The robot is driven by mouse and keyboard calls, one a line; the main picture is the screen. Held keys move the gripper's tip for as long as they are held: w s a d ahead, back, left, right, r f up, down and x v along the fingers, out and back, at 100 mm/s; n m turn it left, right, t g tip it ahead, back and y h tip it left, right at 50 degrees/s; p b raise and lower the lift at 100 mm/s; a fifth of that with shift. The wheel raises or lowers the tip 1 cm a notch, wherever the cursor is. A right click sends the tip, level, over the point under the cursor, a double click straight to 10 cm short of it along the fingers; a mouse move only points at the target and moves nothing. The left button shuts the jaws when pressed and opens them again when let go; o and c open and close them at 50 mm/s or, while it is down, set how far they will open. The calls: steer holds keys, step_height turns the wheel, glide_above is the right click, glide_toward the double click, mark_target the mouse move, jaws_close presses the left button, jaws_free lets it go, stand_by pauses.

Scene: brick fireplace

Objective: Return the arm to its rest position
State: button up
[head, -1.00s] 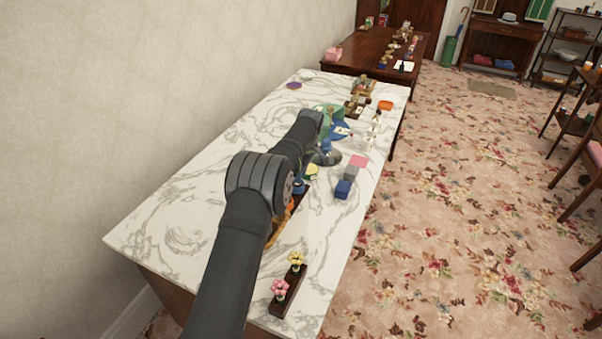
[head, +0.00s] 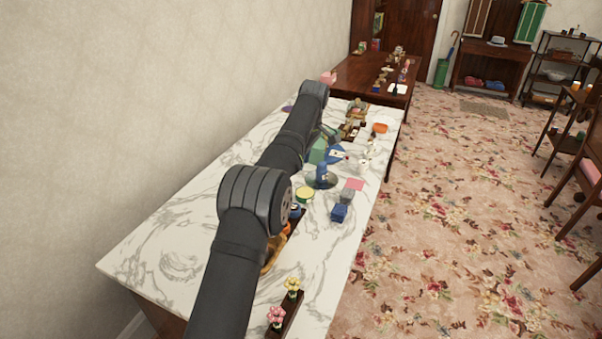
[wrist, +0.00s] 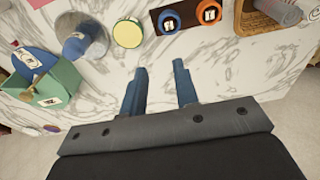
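My gripper (wrist: 160,88) shows in the wrist view with its two blue fingers apart and nothing between them.
A round yellow-topped thing (wrist: 127,32), a blue piece on a round glossy base (wrist: 75,45) and a green box (wrist: 50,88) are near the fingers. A dark holder (wrist: 190,15) has blue and orange items. Small flowers (head: 292,284) stand at the table's near end.

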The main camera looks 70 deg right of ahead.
steer(key=shift+s+r, duration=0.1)
steer(key=shift+r, duration=0.6)
steer(key=shift+f, duration=0.1)
steer(key=f, duration=0.5)
steer(key=w+f, duration=0.1)
steer(key=f, duration=0.5)
steer(key=w+f, duration=0.1)
steer(key=f, duration=0.5)
steer(key=shift+w+f, duration=0.1)
steer(key=shift+w, duration=0.15)
steer(key=shift+r, duration=0.2)
step_height(320, 180, up, 17)
steer(key=s, duration=0.3)
steer(key=w+f, duration=0.1)
steer(key=f, duration=0.4)
steer(key=w+f, duration=0.1)
steer(key=f, duration=0.5)
steer(key=w+f, duration=0.1)
steer(key=f, duration=0.5)
steer(key=shift+f, duration=0.25)
step_height(320, 180, up, 8)
steer(key=s, duration=0.1)
steer(key=shift+r+m, duration=0.15)
steer(key=shift+m, duration=0.15)
